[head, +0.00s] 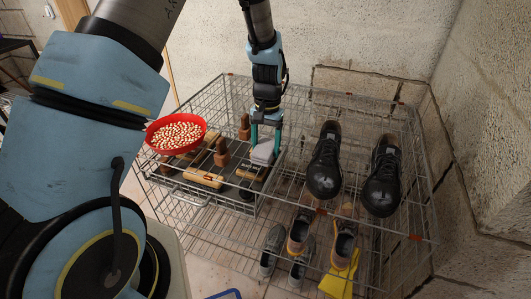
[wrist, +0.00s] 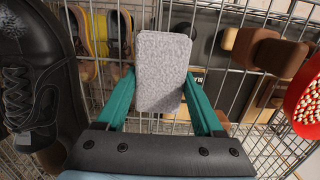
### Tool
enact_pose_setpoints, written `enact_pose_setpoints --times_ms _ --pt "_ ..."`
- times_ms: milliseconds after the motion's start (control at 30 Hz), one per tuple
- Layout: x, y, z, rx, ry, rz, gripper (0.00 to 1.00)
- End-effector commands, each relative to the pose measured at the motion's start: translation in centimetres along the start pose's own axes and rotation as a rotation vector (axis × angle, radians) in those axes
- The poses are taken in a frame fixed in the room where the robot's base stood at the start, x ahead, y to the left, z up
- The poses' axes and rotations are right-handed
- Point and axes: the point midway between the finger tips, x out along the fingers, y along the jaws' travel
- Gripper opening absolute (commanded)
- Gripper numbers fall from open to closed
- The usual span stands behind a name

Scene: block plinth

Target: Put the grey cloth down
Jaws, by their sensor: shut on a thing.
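The grey cloth (wrist: 162,72) is a small, speckled, rounded rectangular pad held between the green fingers of my gripper (wrist: 160,95) in the wrist view. In the head view the grey cloth (head: 263,152) shows pale at the tip of my gripper (head: 265,138), above the wire rack's top level. My gripper is shut on it. I cannot tell whether the cloth touches anything below. A wire basket (head: 215,195) holding brushes lies below and to the left of it in the head view.
Black shoes (head: 325,165) stand on the wire rack (head: 415,215) to the right. A red bowl of beans (head: 177,133) is on the left. Wooden brushes (head: 203,178) lie in the basket. Grey and brown shoes (head: 300,230) and a yellow cloth (head: 340,278) are lower down. A wall bounds the right.

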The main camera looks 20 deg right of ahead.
Motion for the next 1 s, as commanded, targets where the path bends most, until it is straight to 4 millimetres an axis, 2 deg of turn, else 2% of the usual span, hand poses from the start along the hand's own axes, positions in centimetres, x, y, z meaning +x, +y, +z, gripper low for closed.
enact_pose_setpoints --times_ms 200,567,600,833,1000 --pt "2.8 0.0 -0.1 0.000 -0.003 0.000 0.00" --pt "3.3 0.0 -0.2 0.000 -0.001 0.000 0.00" --pt "3.2 0.0 -0.2 0.000 -0.001 0.000 0.72" --pt "3.2 0.0 -0.2 0.000 -0.001 0.000 0.98" --pt "3.2 0.0 -0.2 0.000 -0.001 0.000 0.99"
